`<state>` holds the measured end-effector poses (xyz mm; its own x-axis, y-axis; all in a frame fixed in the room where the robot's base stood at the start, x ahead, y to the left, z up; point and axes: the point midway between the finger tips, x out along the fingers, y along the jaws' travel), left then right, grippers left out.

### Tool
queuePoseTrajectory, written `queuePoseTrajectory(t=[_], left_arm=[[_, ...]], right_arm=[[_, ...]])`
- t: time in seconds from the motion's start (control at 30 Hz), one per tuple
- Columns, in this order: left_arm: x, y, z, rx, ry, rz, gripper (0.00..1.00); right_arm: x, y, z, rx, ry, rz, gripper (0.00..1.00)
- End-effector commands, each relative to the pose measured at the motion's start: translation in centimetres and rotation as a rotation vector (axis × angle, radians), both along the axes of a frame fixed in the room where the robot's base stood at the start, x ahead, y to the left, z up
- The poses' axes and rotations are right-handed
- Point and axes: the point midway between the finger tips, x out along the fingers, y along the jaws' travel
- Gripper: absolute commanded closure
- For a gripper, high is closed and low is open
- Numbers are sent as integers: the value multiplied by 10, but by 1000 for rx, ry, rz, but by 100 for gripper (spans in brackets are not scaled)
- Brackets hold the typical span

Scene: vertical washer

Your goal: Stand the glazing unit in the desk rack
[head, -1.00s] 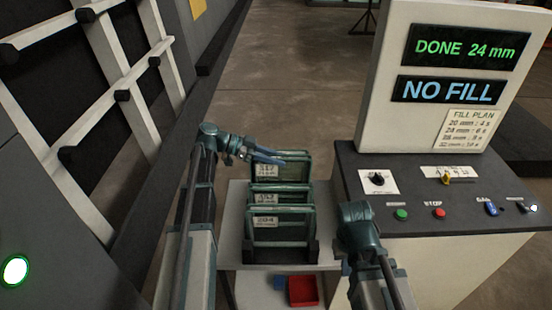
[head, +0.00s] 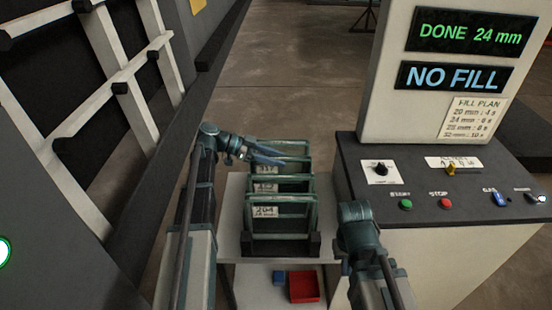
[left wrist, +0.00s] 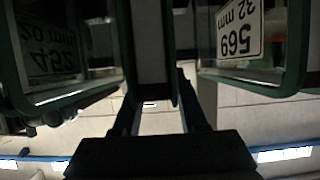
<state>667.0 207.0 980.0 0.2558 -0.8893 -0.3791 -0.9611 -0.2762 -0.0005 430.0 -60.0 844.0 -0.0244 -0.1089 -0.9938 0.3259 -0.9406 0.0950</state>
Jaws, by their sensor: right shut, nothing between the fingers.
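Several green-framed glazing units stand upright in the dark desk rack (head: 280,246) in the head view. The front unit (head: 311,222) has a white label, too small to read surely. My left gripper (head: 280,160) is at the top of the rear units. One unit labelled 452, 20 mm (left wrist: 60,95) is on the left there, and one labelled 569, 32 mm (left wrist: 275,82) on the right. My right gripper (head: 355,211) is beside the console, its fingertips hardly visible.
The console (head: 440,240) at right shows "DONE 24 mm" and "NO FILL" on its screens. A red bin (head: 304,288) and a small blue box (head: 279,277) are below the desk top. The washer's white frame (head: 110,45) is at left. Open floor (head: 290,70) lies behind the rack.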

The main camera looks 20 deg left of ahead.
Motion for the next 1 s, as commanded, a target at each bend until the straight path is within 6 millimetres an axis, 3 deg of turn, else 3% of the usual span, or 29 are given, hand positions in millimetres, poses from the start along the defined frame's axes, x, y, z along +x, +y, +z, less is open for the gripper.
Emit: queuePoseTrajectory(t=[0.03, 0.1, 0.47, 1.0], left_arm=[[0, 0, 0, 1, 0, 0, 47], [0, 0, 0, 1, 0, 0, 35], [-1, 5, 1, 6, 2, 1, 35], [-26, 97, 43, 3, 1, 3, 35]], right_arm=[[0, 0, 0, 0, 0, 0, 100], [0, 0, 0, 0, 0, 0, 100], [0, 0, 2, 0, 0, 0, 100], [0, 0, 44, 0, 0, 0, 100]])
